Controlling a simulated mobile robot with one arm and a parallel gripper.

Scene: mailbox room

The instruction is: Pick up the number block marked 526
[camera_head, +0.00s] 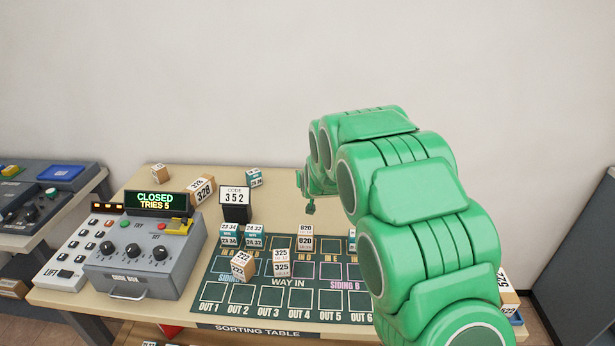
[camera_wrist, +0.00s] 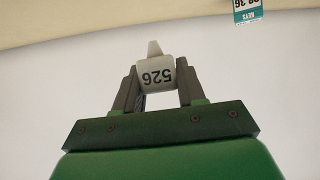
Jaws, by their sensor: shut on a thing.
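The number block marked 526 (camera_wrist: 156,73) is white with dark digits. In the wrist view it sits between the two dark fingers of my gripper (camera_wrist: 158,84), its digits upside down in the picture. My gripper is shut on it. In the head view my gripper (camera_head: 309,208) is over the far part of the sorting table (camera_head: 285,178), mostly hidden by my green arm. I cannot make out block 526 in that view.
The table holds a code stand reading 352 (camera_head: 236,204), blocks 325 (camera_head: 282,262), 222 (camera_head: 243,265), 328 (camera_head: 203,189) and 820 (camera_head: 305,237), and several teal-topped blocks. A grey code box (camera_head: 148,254) reading CLOSED stands at left. A teal block (camera_wrist: 247,10) shows in the wrist view.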

